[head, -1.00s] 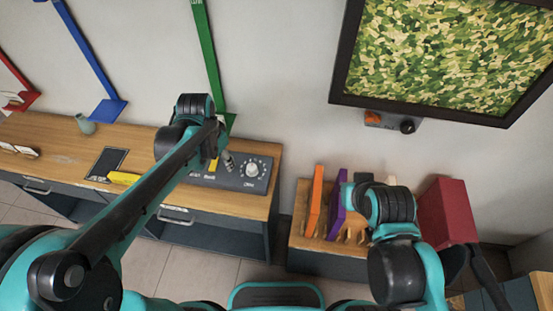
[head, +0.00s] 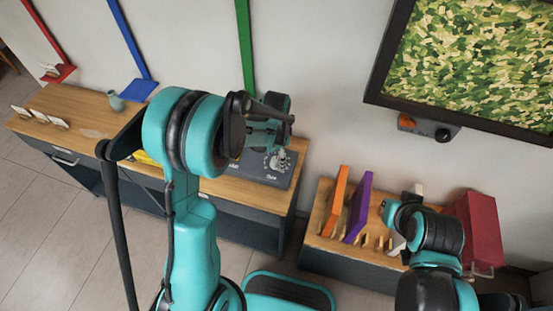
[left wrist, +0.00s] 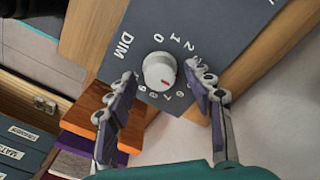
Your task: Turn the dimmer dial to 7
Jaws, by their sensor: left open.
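The white dimmer dial (left wrist: 160,71) sits on a dark grey panel (left wrist: 200,25) with white numbers around it and "DIM" beside it. A red mark on the dial's face points toward the bottom of the left wrist view, near the 7; the exact reading is hard to tell. The dial also shows in the head view (head: 277,161), partly behind my left gripper (head: 285,122). My left gripper (left wrist: 158,78) is open, its fingers on either side of the dial in the picture; contact is not visible. My right gripper (head: 392,212) is at the lower right, mostly hidden by its arm.
The panel lies on a wooden-topped cabinet (head: 60,100) with a small vase (head: 115,101) and cards. To the right, a lower cabinet holds an orange board (head: 340,200), a purple board (head: 358,208) and a red box (head: 475,228). A camouflage-patterned picture (head: 470,70) hangs on the wall.

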